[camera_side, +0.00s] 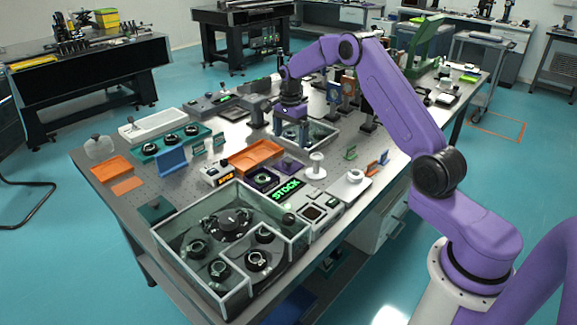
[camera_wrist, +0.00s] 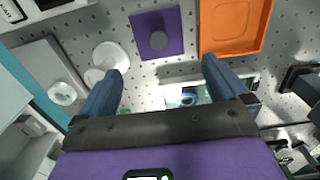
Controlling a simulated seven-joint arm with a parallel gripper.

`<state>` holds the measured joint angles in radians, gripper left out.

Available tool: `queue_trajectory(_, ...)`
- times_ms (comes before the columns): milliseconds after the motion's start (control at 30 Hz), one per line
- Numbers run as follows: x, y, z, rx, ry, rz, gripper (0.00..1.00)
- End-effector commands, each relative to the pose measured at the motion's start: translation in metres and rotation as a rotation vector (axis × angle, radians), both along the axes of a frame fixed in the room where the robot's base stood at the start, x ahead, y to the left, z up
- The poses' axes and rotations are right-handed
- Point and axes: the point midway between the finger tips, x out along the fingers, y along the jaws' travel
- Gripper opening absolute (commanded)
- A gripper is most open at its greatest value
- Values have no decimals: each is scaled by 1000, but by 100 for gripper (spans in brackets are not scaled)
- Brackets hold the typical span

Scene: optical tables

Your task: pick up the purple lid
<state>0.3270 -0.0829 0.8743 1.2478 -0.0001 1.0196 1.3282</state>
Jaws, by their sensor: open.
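The purple lid (camera_wrist: 143,47) is a flat square with a round grey knob in its middle. It lies on the perforated table top, near the top middle of the wrist view. In the side view the purple lid (camera_side: 284,168) lies between the orange tray and a white spool-shaped piece. My gripper (camera_wrist: 163,68) is open, with nothing between its two blue fingers. In the side view my gripper (camera_side: 290,138) points down above a glass-walled box, behind the lid and clear of it.
The orange tray (camera_wrist: 232,48) lies close beside the lid. The white spool piece (camera_wrist: 110,58) is on its other side. A glass-walled box (camera_side: 330,133) stands below my gripper. A larger glass box (camera_side: 180,255) with dark round parts fills the table's near end.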

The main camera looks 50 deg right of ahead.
Motion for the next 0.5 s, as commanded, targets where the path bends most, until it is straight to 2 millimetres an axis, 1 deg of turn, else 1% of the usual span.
queue_trajectory(33, -1, 0, -10, 1, 4, 0, 100)
queue_trajectory(100, -1, 0, -20, 1, 4, 0, 100)
queue_trajectory(200, 0, 0, -30, 0, 2, 0, 100)
queue_trajectory(367, 0, 0, -38, 0, 0, 1, 100)
queue_trajectory(467, -1, -2, -48, 1, 3, 0, 100)
queue_trajectory(500, -1, -3, -54, 1, 3, 0, 100)
